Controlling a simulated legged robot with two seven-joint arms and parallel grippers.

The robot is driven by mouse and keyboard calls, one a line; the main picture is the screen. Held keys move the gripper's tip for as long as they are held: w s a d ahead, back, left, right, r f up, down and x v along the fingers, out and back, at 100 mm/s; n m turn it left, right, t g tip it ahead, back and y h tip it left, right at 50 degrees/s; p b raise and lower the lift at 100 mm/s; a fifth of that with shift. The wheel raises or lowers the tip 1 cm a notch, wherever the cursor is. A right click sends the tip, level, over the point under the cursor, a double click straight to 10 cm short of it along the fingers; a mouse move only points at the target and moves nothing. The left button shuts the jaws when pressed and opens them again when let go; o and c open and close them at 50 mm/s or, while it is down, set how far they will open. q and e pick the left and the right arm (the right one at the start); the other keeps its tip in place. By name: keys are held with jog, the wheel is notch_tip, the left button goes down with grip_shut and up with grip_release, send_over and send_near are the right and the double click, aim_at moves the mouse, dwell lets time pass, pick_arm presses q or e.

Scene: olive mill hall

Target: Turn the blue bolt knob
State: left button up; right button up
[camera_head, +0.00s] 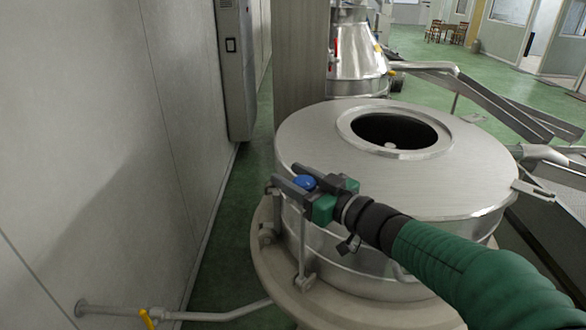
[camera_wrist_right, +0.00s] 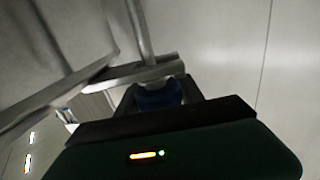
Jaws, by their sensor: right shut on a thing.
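The blue bolt knob (camera_head: 305,183) is a small rounded blue knob at the near left edge of the round steel vessel's lid. My right gripper (camera_head: 304,186) reaches in from the lower right and is shut on the knob, with a finger on either side of it. In the right wrist view the blue knob (camera_wrist_right: 158,97) shows dark between the gripper's fingers (camera_wrist_right: 160,92), just in front of a metal bar (camera_wrist_right: 145,72). The knob's lower part and its shaft are hidden. My left gripper is not in view.
The steel vessel (camera_head: 400,180) has a round dark opening in its lid. A grey wall (camera_head: 120,150) stands close on the left. A pipe with a yellow handle (camera_head: 147,318) runs low at the front left. A second steel machine (camera_head: 357,60) stands behind. Green floor (camera_head: 225,215) shows between.

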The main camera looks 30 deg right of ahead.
jog(key=n+y, duration=0.1)
jog(key=y, duration=0.1)
jog(key=n+g+y, duration=0.1)
jog(key=y, duration=0.1)
jog(key=shift+s+a+f+n+g, duration=0.1)
jog(key=shift+f+n+g, duration=0.2)
jog(key=shift+s+a+n+g+y+b, duration=0.15)
jog(key=shift+a+n+g+y, duration=0.05)
jog(key=shift+n+g+y, duration=0.6)
jog(key=shift+s+a+n+g+y+b, duration=0.1)
jog(key=shift+a+n+g+y+b, duration=0.1)
jog(key=shift+n+g+y, duration=0.6)
jog(key=shift+r+y, duration=0.1)
jog(key=shift+y, duration=0.3)
jog(key=o, duration=1.4)
jog(key=shift+s+d, duration=0.1)
jog(key=shift+d+r, duration=0.1)
jog(key=shift+d, duration=0.05)
